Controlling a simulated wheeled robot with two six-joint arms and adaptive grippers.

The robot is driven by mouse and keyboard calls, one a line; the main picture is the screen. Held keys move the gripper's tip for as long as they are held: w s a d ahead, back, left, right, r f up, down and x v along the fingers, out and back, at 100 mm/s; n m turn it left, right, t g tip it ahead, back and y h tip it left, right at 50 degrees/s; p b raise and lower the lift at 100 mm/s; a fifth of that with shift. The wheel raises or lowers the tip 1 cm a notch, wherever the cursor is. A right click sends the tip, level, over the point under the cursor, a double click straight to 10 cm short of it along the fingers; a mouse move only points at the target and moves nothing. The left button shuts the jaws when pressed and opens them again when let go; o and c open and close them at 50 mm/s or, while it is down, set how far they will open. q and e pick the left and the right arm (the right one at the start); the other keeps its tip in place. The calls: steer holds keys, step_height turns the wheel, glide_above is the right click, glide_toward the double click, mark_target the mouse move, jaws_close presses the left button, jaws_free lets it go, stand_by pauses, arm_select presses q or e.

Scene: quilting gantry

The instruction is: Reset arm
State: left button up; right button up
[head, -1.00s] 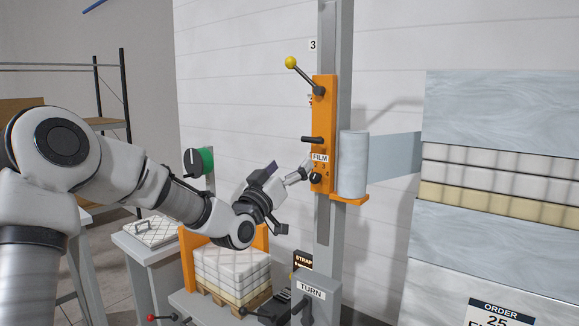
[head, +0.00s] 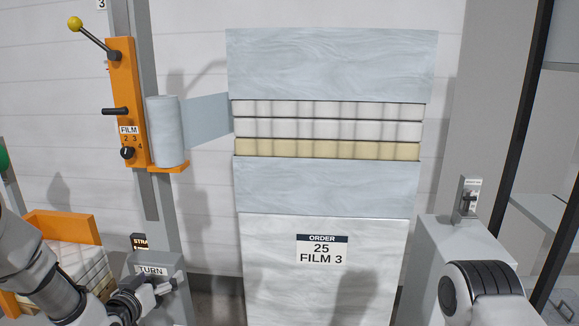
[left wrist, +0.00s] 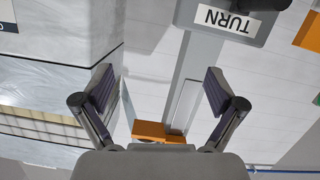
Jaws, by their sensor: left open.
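My left gripper (head: 158,287) is low at the left in the head view, in front of the grey box labelled TURN (head: 150,270). In the left wrist view its two fingers (left wrist: 160,92) are spread wide with nothing between them. The TURN box also shows at the top of that view (left wrist: 225,22), apart from the fingers. My left arm comes in from the lower left. Part of my right arm (head: 478,292) shows at the lower right of the head view; its gripper is out of view.
An orange panel (head: 122,85) carries a yellow-knobbed lever (head: 75,24) and FILM dial (head: 127,153). Beside it, a film roll (head: 167,130) feeds the tall wrapped stack (head: 330,65). An order sign reads "25 FILM 3" (head: 321,250). A grey cabinet (head: 455,243) stands right.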

arm_select(q)
steer(key=s+d+f+g, duration=0.3)
steer(key=s+f+g, duration=0.1)
steer(key=s+f, duration=0.7)
steer(key=s+d+f+g, duration=0.35)
steer(key=s+f, duration=0.55)
steer(key=f, duration=0.4)
steer(key=s+f+g+y, duration=0.1)
steer(key=s+f+g, duration=0.1)
steer(key=s, duration=0.8)
steer(key=s+f+g, duration=0.3)
steer(key=s+g, duration=0.2)
steer(key=s, duration=0.6)
steer(key=shift+a+y, duration=0.25)
steer(key=shift+y, duration=0.15)
steer(key=shift+r+g, duration=0.1)
steer(key=shift+g, duration=0.15)
steer(key=shift+c, duration=0.3)
